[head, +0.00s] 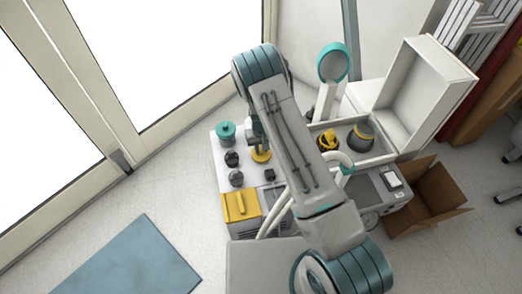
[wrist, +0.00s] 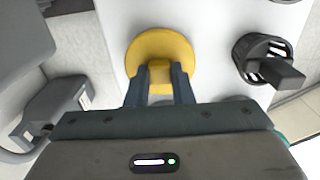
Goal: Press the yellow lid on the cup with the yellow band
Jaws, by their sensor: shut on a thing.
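The yellow lid (head: 262,157) is a round disc with a small raised knob, over the white top of a cabinet. In the wrist view the lid (wrist: 160,42) shows face-on between my fingertips. My gripper (wrist: 160,75) is shut on the lid's knob; in the head view my gripper (head: 258,146) is partly hidden by my arm. I cannot tell whether the lid touches the surface. The dark grey cup with the yellow band (head: 361,137) stands upright in the white case to the right of my arm, apart from the lid.
A black and yellow item (head: 328,140) stands left of the cup. A teal-topped jar (head: 226,131), several dark knobs (head: 236,178) and a yellow box (head: 241,206) surround the lid. The case's raised cover (head: 430,90) and a round teal-rimmed mirror (head: 333,63) stand near the cup.

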